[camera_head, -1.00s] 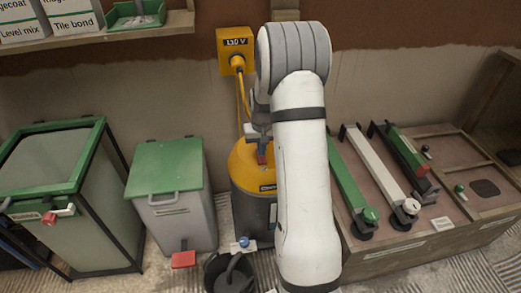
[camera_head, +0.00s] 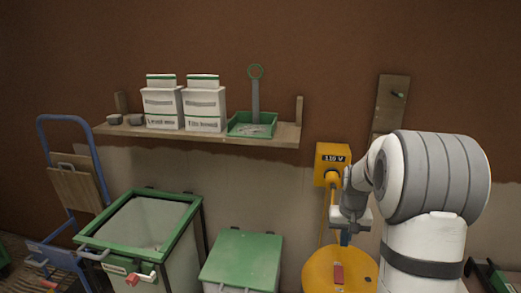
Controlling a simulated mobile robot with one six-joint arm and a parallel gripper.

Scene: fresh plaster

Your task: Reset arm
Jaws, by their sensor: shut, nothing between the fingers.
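My white and grey arm stands at the right of the head view, folded at its upper joint. My gripper (camera_head: 346,238) hangs beside it, pointing down above the yellow vacuum top (camera_head: 325,272). Its fingers look closed, and nothing shows between them. A red part (camera_head: 338,272) on the vacuum top lies just below the fingers. I cannot tell the gap between them.
A yellow 110 V box (camera_head: 332,163) is on the wall behind the gripper. A wooden shelf (camera_head: 190,139) holds white packets and a green tray (camera_head: 252,124). Below stand an open green-rimmed bin (camera_head: 188,200) and a green-lidded bin (camera_head: 240,258). A blue trolley (camera_head: 87,150) stands left.

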